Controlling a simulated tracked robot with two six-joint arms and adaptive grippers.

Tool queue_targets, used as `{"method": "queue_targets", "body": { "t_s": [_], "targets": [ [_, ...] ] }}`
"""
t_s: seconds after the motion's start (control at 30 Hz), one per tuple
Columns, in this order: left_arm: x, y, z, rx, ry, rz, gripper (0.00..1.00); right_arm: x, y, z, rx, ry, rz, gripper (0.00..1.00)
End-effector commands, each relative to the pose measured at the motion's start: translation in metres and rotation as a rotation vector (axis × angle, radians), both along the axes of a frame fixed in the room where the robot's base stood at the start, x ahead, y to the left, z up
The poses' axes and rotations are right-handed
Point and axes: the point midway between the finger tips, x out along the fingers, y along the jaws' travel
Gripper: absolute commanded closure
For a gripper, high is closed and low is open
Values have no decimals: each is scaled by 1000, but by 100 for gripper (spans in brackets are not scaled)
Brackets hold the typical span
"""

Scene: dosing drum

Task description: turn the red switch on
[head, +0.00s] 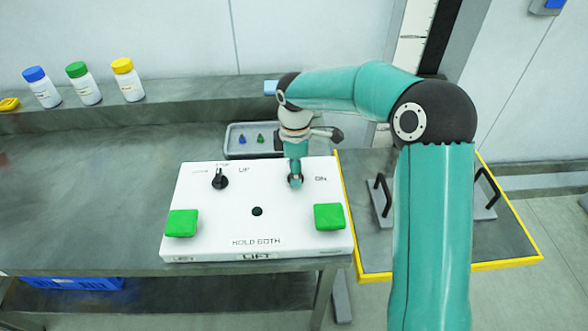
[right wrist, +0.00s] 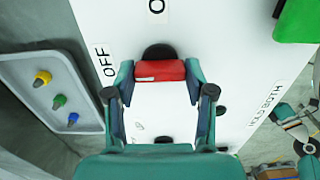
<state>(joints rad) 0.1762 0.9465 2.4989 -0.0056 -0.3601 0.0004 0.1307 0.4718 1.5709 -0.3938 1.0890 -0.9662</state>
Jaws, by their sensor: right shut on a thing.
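The red switch (right wrist: 172,70) shows in the right wrist view, in front of a dark round base on the white panel. An "OFF" label is to its left and a partly cut-off label above it. My right gripper (right wrist: 165,80) is shut on the switch, a finger on each side. In the head view my right gripper (head: 295,181) points down at the white panel (head: 225,215), left of the "ON" label, and hides the switch. My left gripper is not in view.
The panel bears a black knob (head: 220,179) and green buttons (head: 181,223) (head: 329,217). A grey tray (head: 232,152) with small coloured pieces lies behind it. Capped bottles (head: 86,90) stand at back left. A yellow-edged platform (head: 450,262) with black handles is at right.

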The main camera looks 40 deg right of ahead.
Motion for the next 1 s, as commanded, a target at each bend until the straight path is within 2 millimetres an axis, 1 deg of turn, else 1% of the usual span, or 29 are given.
{"method": "queue_targets", "body": {
  "t_s": [0.17, 0.37, 0.57, 1.0],
  "targets": [
    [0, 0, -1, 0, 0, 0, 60, 2, -2, 1, -1, -9, -31, 81],
    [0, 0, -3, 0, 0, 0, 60, 3, -3, 1, -1, -11, -121, 81],
    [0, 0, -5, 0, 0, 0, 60, 3, -3, 1, -2, -12, -274, 81],
    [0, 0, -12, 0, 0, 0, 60, 3, -4, 2, -2, -15, -690, 81]
  ]
}}
